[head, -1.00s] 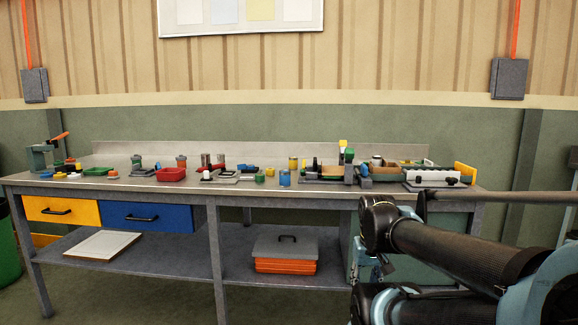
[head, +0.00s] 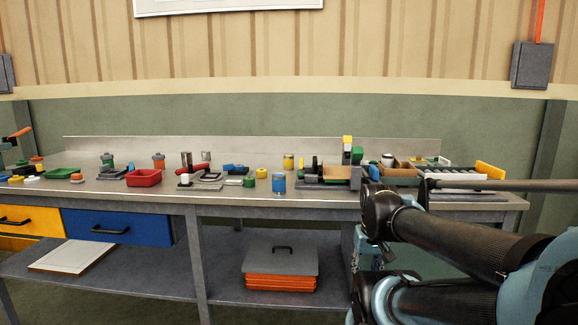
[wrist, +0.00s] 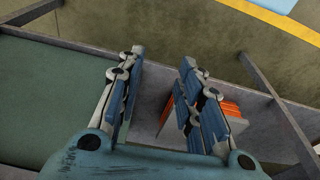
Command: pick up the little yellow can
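The little yellow can (head: 289,161) stands upright toward the back of the workbench, left of the wooden trays, in the head view. A blue can (head: 279,183) stands in front of it and a short yellow round piece (head: 262,173) is to its left. My gripper (wrist: 160,85) is open and empty in the wrist view, with its two blue fingers spread apart. It is away from the can, which does not show in the wrist view. In the head view my arm is at the lower right, in front of the bench.
The workbench (head: 330,200) carries a red bin (head: 144,178), a green tray (head: 62,173), wooden trays (head: 397,171) and a roller piece (head: 458,183). Below, a grey-lidded orange box (head: 281,283) sits on the lower shelf. It also shows beyond my fingers in the wrist view (wrist: 232,108).

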